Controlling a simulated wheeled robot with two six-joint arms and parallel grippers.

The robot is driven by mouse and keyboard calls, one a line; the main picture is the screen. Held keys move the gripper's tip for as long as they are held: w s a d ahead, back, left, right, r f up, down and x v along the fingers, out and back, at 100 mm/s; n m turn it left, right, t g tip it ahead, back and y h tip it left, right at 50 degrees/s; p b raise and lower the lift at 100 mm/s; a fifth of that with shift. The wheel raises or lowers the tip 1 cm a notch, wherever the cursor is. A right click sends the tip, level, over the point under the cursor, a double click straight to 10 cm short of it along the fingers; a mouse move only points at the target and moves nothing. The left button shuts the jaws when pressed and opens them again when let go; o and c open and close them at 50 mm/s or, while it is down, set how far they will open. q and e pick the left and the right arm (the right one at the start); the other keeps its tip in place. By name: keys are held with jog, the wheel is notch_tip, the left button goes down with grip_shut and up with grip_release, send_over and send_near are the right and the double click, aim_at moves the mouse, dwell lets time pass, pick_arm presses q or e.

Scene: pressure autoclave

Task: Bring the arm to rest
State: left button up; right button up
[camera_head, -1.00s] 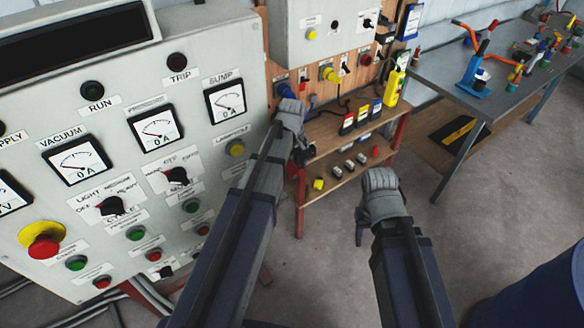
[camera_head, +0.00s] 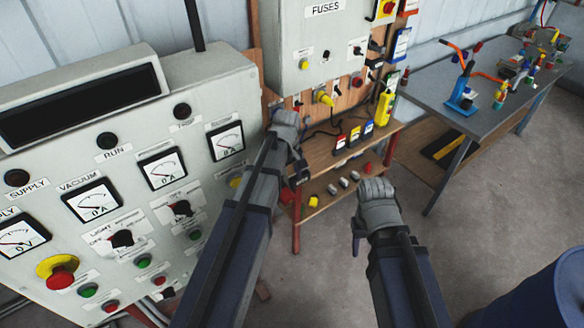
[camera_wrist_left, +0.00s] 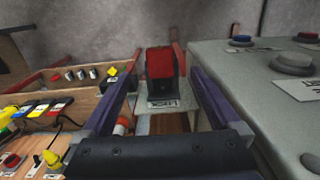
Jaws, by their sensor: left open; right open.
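My left gripper (camera_head: 296,168) is at the right edge of the grey control panel (camera_head: 150,190), in front of the wooden shelf unit. In the left wrist view, its two blue fingers (camera_wrist_left: 163,100) are spread apart with nothing held between them. A red and black switch block (camera_wrist_left: 160,66) on a grey labelled plate shows beyond and between the fingers. My right gripper (camera_head: 362,235) hangs over the open floor right of the shelf unit. It is open and holds nothing that I can see; its fingers are partly hidden by its own grey wrist.
The wooden shelf unit (camera_head: 340,147) holds several small parts and coloured meters. A fuse box (camera_head: 323,45) hangs above it. A grey workbench (camera_head: 428,85) with tools stands at the right, and a blue drum (camera_head: 555,295) at the lower right. The middle floor is clear.

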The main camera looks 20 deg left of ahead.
pick_arm(q)
jog(key=s+d+f+m+y+b, duration=0.1)
jog(key=s+d+f+m+b, duration=1.3)
jog(key=s, duration=0.3)
jog(key=shift+s+d+f+b, duration=0.3)
jog(key=shift+f+b, duration=0.45)
jog(key=shift+b, duration=0.05)
